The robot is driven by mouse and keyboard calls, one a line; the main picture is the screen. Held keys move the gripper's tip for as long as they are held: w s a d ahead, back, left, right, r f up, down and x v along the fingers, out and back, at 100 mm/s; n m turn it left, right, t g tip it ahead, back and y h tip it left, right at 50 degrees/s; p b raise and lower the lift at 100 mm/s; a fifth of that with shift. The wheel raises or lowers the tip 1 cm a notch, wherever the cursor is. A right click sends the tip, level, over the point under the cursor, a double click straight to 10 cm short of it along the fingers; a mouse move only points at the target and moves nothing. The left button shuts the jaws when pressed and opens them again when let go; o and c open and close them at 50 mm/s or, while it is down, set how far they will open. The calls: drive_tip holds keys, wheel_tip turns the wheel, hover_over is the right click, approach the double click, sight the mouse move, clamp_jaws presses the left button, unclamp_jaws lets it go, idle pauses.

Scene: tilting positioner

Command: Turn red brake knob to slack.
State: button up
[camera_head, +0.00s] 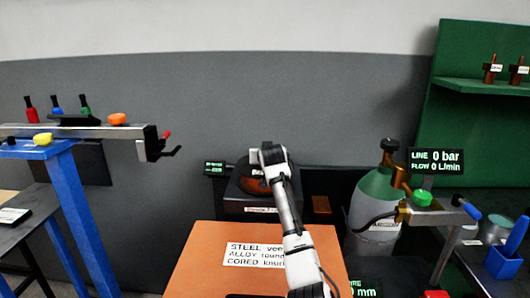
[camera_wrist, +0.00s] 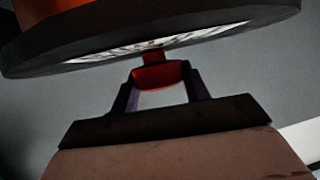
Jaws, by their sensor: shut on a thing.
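The red brake knob (camera_wrist: 155,76) shows in the wrist view, on a short red stem at the underside of a dark round plate (camera_wrist: 60,55). My gripper (camera_wrist: 162,84) is shut on the knob, with one dark finger at each side of it. The positioner (camera_head: 248,207) shows in the head view, at the far end of my white arm, with a brown-orange round part on top. My wrist covers part of it there. The knob and my fingertips are hidden in the head view. I cannot read any knob marking.
An orange box with a label (camera_head: 200,262) stands in front of the positioner. A small green-lettered display (camera_head: 214,168) is left of it. A green gas cylinder (camera_head: 377,205) stands to the right. A blue-legged stand (camera_head: 75,215) with a beam is at the left.

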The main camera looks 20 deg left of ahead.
drive_tip(key=n+g+y+p, duration=0.1)
drive_tip(key=n+g+y, duration=0.3)
drive_tip(key=n+y, duration=0.1)
drive_tip(key=shift+n+g+y+p, duration=0.4)
drive_tip(key=shift+n+g+p, duration=0.15)
drive_tip(key=shift+n+g, duration=0.35)
drive_tip(key=shift+n+g+y+p, duration=0.35)
drive_tip(key=shift+n+g, duration=0.25)
drive_tip(key=shift+n, duration=0.1)
drive_tip(key=shift+f+n+g, duration=0.2)
drive_tip(key=shift+n+g, duration=0.1)
drive_tip(key=o, duration=1)
drive_tip(key=shift+r, duration=0.15)
drive_tip(key=shift+d, duration=0.1)
drive_tip(key=shift+f+b+v, duration=0.2)
drive_tip(key=shift+b+v, duration=0.75)
drive_tip(key=shift+v, duration=0.2)
drive_tip(key=b+v, duration=0.4)
drive_tip(key=v, duration=0.7)
drive_tip(key=shift+d, duration=0.25)
